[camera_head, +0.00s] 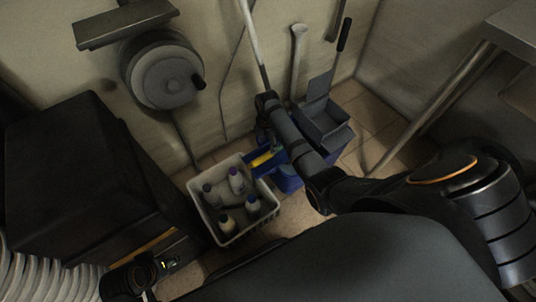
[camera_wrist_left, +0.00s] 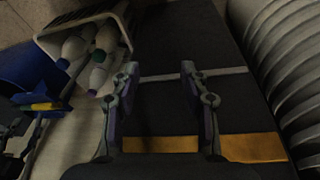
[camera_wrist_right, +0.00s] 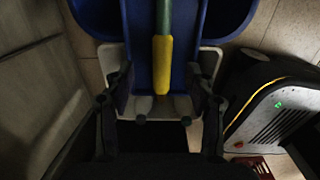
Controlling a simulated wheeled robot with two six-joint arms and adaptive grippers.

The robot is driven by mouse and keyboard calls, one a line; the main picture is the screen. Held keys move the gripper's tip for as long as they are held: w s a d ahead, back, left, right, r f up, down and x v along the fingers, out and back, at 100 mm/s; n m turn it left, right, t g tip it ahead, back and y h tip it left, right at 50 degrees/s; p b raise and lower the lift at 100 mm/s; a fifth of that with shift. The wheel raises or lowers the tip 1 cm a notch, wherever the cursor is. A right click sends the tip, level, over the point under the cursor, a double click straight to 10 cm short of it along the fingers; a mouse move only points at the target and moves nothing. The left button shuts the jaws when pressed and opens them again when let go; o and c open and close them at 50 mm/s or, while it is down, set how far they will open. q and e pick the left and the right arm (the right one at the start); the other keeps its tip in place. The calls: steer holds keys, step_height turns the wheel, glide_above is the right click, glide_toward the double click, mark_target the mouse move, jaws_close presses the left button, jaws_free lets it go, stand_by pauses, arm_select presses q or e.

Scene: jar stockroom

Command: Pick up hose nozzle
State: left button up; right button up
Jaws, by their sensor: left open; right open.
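I cannot pick out a hose nozzle for sure. A round hose reel (camera_head: 165,75) hangs on the wall, with a small dark piece (camera_head: 198,82) at its right side; I cannot tell whether that is the nozzle or a handle. My right gripper (camera_wrist_right: 161,85) is open above a blue mop bucket (camera_head: 287,180). In the right wrist view a green stick with a yellow end (camera_wrist_right: 162,65) shows between its fingers, apparently not gripped. My left gripper (camera_wrist_left: 158,75) is open and empty over a dark box (camera_head: 85,165).
A white crate (camera_head: 208,220) with several bottles stands on the floor beside the blue bucket. White ribbed items (camera_head: 40,275) are at the lower left. A metal table (camera_head: 510,35) is at the right.

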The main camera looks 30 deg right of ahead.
mark_target(268, 153)
steer(key=shift+f, duration=0.65)
steer(key=f+b, duration=0.1)
steer(key=f, duration=0.1)
steer(key=f+b, duration=0.2)
steer(key=shift+s+d+f, duration=0.1)
steer(key=shift+s+f, duration=0.1)
steer(key=shift+f, duration=0.4)
arm_select(q)
steer(key=f, duration=0.1)
steer(key=d+f+t, duration=0.1)
steer(key=w+f+t, duration=0.1)
steer(key=shift+d+f+h, duration=0.15)
steer(key=shift+f+h, duration=0.15)
steer(key=shift+f, duration=0.05)
arm_select(e)
steer(key=shift+c, duration=0.3)
jaws_close()
